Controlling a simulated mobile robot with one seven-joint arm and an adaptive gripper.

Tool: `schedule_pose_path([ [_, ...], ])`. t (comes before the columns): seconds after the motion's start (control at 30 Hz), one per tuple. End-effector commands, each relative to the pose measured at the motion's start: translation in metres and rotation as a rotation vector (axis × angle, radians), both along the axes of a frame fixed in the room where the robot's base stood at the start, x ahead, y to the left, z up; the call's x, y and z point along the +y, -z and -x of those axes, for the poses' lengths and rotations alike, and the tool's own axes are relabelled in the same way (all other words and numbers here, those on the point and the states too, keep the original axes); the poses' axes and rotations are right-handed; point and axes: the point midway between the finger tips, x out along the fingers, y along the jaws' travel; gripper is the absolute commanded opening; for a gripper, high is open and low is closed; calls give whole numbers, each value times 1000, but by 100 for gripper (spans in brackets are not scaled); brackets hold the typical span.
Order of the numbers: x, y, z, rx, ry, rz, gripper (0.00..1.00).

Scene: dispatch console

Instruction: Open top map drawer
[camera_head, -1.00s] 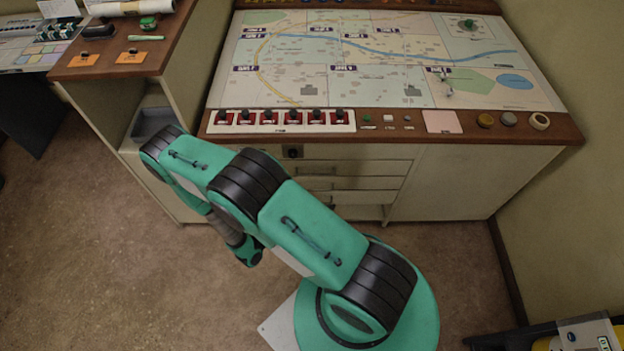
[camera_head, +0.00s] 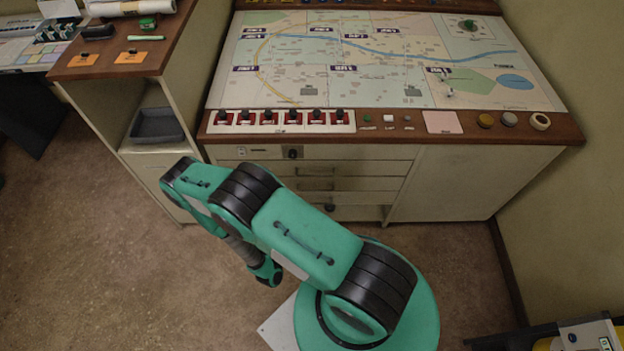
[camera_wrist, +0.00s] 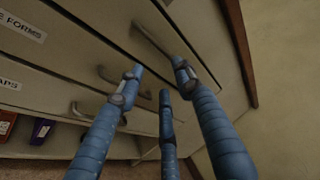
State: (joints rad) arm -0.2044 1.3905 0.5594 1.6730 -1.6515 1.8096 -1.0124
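In the wrist view several metal bar handles show: a long upper handle (camera_wrist: 152,38), a middle handle (camera_wrist: 110,75) and a lower handle (camera_wrist: 80,112). A label ending "E FORMS" (camera_wrist: 20,27) is at the upper left, and a label ending "APS" (camera_wrist: 10,86) is below it. My gripper (camera_wrist: 158,78) has three blue fingers spread apart, nothing between them, in front of the handles. Its fingers do not show in the head view.
The console top (camera_head: 390,60) carries a map and a row of red switches (camera_head: 280,118). A grey tray (camera_head: 157,125) stands in the left cabinet's open shelf. Floor is clear at left.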

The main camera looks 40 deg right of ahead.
Motion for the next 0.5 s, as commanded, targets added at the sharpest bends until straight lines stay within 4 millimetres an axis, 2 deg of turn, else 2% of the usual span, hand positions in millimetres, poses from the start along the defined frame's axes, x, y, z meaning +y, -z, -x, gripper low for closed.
schedule_pose_path([
  [0.27,-11,-2,-4,0,3,0,35],
  [0.5,-29,-5,-11,-1,4,-1,35],
])
